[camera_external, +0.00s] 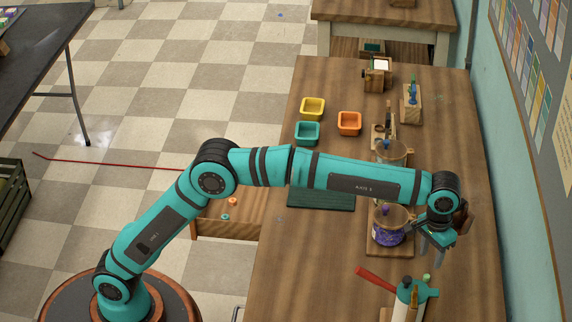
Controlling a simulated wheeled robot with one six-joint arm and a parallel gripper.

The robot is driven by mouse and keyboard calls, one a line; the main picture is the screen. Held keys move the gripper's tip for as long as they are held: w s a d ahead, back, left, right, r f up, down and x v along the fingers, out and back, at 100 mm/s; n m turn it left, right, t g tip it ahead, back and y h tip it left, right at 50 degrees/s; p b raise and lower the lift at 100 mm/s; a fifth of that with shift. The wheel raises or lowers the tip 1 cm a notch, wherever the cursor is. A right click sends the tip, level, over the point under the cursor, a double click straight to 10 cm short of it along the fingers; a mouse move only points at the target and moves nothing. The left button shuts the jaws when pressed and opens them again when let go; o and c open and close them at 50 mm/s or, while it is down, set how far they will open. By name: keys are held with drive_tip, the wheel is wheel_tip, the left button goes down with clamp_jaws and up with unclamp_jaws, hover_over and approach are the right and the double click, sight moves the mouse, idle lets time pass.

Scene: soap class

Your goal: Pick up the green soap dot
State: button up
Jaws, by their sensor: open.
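No object is clearly recognisable as the green soap dot. A small round teal-green piece (225,216) lies on a low wooden surface left of the table, beside a small orange piece (233,202). Another small green spot (427,277) shows on top of a teal item (415,291) at the table's front right. My gripper (436,246) is open and points down over the right part of the table. It is just right of a purple jar (388,232) and above the teal item, far from the round teal-green piece. Nothing is visible between its fingers.
Yellow (312,109), teal (307,133) and orange (349,123) trays stand on the wooden table (285,265). A dark green mat (320,200) lies below my arm. A red handle (376,279) is at the front. Wooden holders stand further back. A wall is at right.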

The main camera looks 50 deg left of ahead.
sight(427, 276)
drive_tip(key=shift+w+a+f, duration=0.1)
drive_tip(key=shift+w+f, duration=0.05)
drive_tip(key=shift+f, duration=1.9)
drive_tip(key=shift+w+a+f, duration=0.1)
drive_tip(key=shift+w+f, duration=0.05)
drive_tip(key=shift+f, duration=1.85)
clamp_jaws()
